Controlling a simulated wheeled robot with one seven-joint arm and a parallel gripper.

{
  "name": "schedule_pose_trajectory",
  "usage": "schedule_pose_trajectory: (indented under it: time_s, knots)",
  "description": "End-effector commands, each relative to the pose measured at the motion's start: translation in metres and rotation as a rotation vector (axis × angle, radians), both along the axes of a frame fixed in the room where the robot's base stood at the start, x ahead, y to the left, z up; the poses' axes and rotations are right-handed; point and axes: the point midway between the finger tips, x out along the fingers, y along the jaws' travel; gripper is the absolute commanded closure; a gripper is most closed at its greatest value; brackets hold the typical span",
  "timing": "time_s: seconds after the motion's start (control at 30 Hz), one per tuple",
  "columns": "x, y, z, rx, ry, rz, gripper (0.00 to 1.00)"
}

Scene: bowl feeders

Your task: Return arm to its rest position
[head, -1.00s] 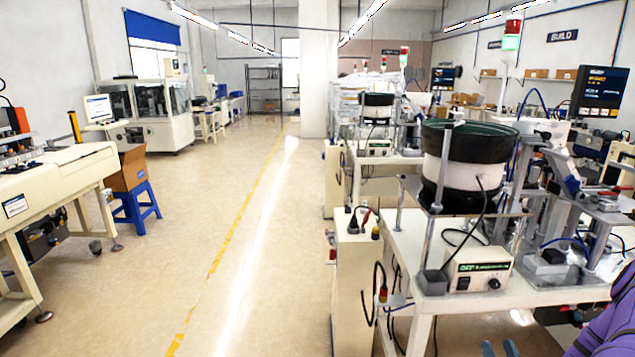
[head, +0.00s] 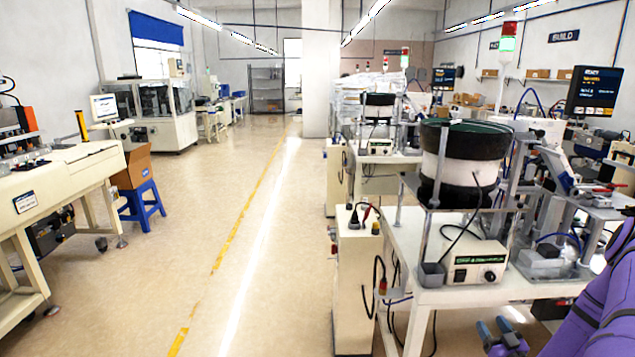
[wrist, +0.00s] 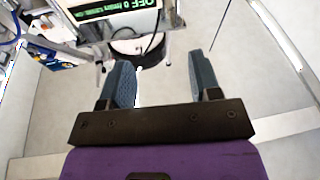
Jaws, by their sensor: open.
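My gripper (head: 502,335) shows at the bottom right of the head view, below the front edge of the feeder bench. Its blue-grey fingers also show in the wrist view (wrist: 162,80), spread apart with nothing between them. My purple arm reaches in from the right edge of the head view. The nearest bowl feeder (head: 460,162), a black and white drum, stands on the white bench (head: 430,275). A feeder control box (head: 475,262) sits in front of it; a control box with a green display (wrist: 112,8) shows at the top of the wrist view.
Metal posts and fixtures (head: 550,262) crowd the bench right of the bowl. A cream cabinet (head: 357,290) stands at its left end. The aisle with a yellow line (head: 228,245) is clear. A blue stool (head: 143,205) bears a cardboard box (head: 133,167) at left.

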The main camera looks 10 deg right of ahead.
Motion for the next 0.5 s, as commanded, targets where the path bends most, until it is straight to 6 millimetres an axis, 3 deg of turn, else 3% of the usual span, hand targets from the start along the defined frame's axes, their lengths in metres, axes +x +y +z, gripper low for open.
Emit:
schedule_pose_trajectory:
  time_s: [0.17, 0.5]
  knots:
    - [0.032, 0.000, 0.028, -0.061, 0.111, 0.055, 0.43]
    - [0.096, 0.012, 0.105, -0.193, 0.395, 0.120, 0.43]
